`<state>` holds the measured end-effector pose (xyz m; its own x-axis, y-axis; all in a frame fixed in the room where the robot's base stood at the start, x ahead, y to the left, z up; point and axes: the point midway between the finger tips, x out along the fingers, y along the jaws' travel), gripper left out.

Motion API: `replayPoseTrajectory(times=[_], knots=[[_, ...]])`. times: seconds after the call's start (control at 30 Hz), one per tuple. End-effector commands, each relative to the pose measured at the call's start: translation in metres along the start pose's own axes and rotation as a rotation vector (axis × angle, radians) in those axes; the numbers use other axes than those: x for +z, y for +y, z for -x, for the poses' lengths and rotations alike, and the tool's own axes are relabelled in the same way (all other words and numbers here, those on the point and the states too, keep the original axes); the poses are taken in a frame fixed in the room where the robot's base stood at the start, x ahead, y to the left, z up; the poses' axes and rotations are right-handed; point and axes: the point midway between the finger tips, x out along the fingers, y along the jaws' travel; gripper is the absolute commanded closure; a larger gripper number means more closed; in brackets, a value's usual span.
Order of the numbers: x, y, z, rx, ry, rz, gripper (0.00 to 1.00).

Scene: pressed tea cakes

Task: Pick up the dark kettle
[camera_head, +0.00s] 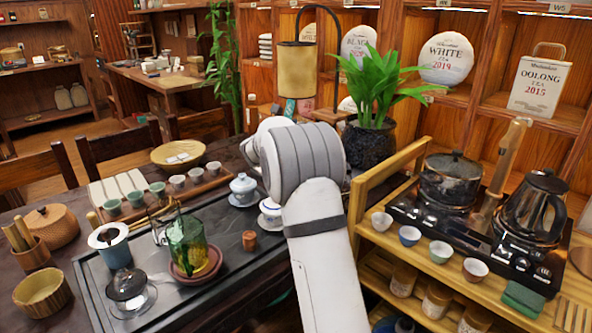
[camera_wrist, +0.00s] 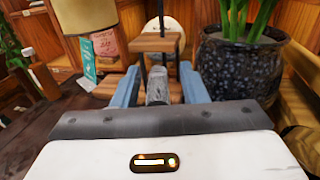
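The dark kettle (camera_head: 535,207), with a black lid and handle, stands upright on a black heating base (camera_head: 470,240) at the right in the head view. The base sits on a wooden side cart. My gripper (camera_wrist: 158,85) shows in the wrist view with its two blue fingers apart. A small grey cylindrical shape lies between the fingers in that view; I cannot tell whether it is held. In the head view my white arm hides the gripper, which is well to the left of the kettle. The kettle is not in the wrist view.
A dark pot (camera_head: 452,180) stands left of the kettle, with an upright wooden piece (camera_head: 505,160) between them. Several small cups line the cart's front. A potted plant (camera_head: 371,143) and a lamp (camera_head: 297,68) stand near my arm.

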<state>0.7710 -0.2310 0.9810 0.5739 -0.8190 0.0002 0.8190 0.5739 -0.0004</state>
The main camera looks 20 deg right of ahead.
Motion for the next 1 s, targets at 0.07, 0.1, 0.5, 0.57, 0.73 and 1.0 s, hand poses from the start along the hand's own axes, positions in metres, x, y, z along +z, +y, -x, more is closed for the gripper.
replayPoseTrajectory(times=[0.07,0.1,0.5,0.57,0.73,1.0], knots=[[0.0000,-0.0002,0.0001,0.000,0.000,0.000,0.67],[0.0000,-0.0002,0.0000,0.000,0.000,0.000,0.70],[-0.0003,-0.0009,-0.0002,-0.002,0.000,0.000,1.00],[-0.0004,-0.0011,-0.0003,-0.002,0.001,0.000,1.00],[-0.0006,-0.0014,-0.0005,-0.003,0.001,0.000,1.00],[-0.0009,-0.0019,-0.0008,-0.004,0.001,0.001,1.00]])
